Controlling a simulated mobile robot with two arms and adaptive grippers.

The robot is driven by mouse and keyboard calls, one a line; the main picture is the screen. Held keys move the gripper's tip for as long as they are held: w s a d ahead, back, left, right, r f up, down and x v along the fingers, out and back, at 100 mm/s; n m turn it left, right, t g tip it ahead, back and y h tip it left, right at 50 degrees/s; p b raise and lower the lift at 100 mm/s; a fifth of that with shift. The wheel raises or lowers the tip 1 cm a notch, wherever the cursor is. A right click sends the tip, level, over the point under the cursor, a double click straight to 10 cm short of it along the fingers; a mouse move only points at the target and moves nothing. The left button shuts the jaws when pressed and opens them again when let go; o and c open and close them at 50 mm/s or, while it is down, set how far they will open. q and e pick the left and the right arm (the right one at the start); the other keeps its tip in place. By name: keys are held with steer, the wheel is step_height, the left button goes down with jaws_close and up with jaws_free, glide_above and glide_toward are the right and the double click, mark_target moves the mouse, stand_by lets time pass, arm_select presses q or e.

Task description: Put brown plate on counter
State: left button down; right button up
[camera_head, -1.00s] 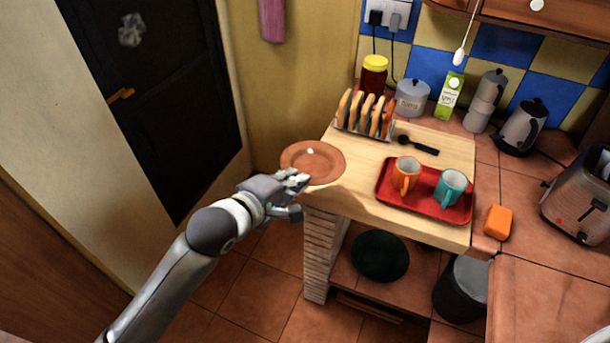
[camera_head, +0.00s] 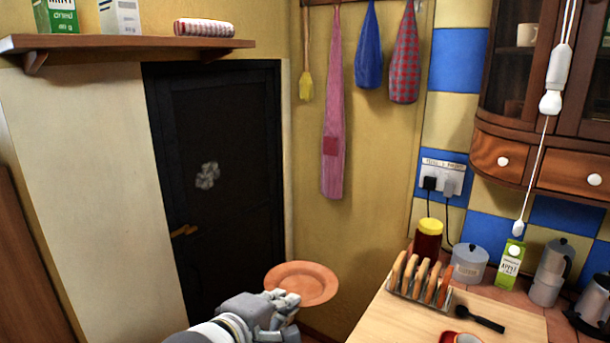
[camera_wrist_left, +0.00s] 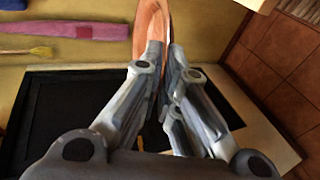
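The brown plate (camera_head: 302,283) is round and roughly level in the head view, held at its near edge by my left gripper (camera_head: 284,301). In the left wrist view, the fingers of my left gripper (camera_wrist_left: 164,50) are closed on the rim of the plate (camera_wrist_left: 150,18), seen almost edge-on. The plate is in the air, left of the wooden counter (camera_head: 385,322), with a gap between them in the head view. Only the back part of the counter shows. My right gripper is in neither view.
A red-brown jar with a yellow lid (camera_head: 428,240), a grey canister (camera_head: 469,263) and a green carton (camera_head: 510,262) stand along the back. A dark door (camera_head: 225,190) is behind the plate.

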arm_select(q)
steer(key=s+a+r+n+t+y, duration=0.1)
steer(key=a+r+n+y, duration=0.15)
steer(key=a, duration=0.45)
steer(key=s+a+r+n+y, duration=0.2)
steer(key=a+n+y, duration=0.15)
steer(key=a, duration=0.45)
step_height(320, 180, down, 10)
steer(key=s+d+r+m+g+h, duration=0.1)
steer(key=s+m+h, duration=0.1)
steer(key=m+h, duration=0.4)
steer(key=s+f+m+g+h, duration=0.3)
steer(key=s+m+g+h, duration=0.1)
steer(key=s, duration=0.3)
steer(key=shift+s+a+m+h, duration=0.2)
steer(key=shift+a+m+h, duration=0.25)
steer(key=shift+m, duration=0.35)
